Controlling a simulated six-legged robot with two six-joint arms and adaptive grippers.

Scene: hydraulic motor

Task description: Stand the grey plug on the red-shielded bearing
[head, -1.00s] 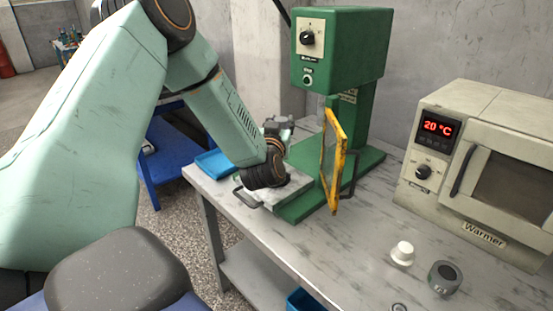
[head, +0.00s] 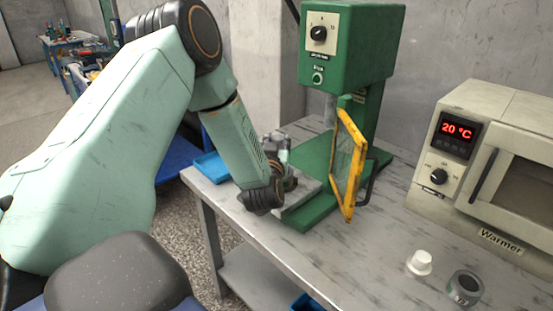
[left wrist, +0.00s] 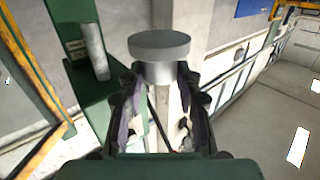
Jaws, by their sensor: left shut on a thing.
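My left gripper (head: 277,143) is above the plate at the left of the green press, with its fingers pointing up and away in the head view. In the left wrist view, its two fingers (left wrist: 155,95) are shut on a grey round-topped piece, which looks like the grey plug (left wrist: 160,46). The wide flat head of the plug stands out beyond the fingertips. I cannot make out a red-shielded bearing in either view. My right gripper is not in view.
The green press (head: 350,50) has an open yellow-framed guard (head: 347,165) close right of my left arm. A pale plate (head: 303,188) lies at its base. A white cap (head: 420,262), a dark grey ring (head: 465,288) and a warmer (head: 500,170) are at the right.

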